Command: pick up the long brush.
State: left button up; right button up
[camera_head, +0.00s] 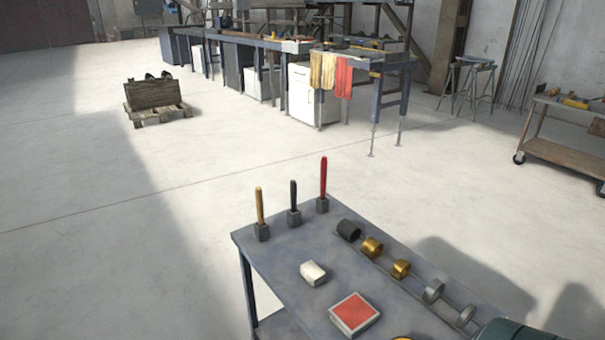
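Three upright handles stand in small dark blocks along the far left edge of the grey metal table (285,262). One is a tan handle (259,205), one a black handle (293,195) and one a red handle (323,178). The red one looks the longest. I see no bristles, so I cannot tell for certain which is the long brush. Neither of my grippers shows in the head view.
A white block (312,272) and a red-topped box (354,313) lie on the table. A row of dark, brass and silver rings (372,247) runs along its right side. A dark green rounded object (508,332) is cut off at bottom right. Open floor surrounds the table.

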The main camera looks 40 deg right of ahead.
aim_at(323, 164)
jog(key=i, duration=3.6)
jog(key=z, duration=4.4)
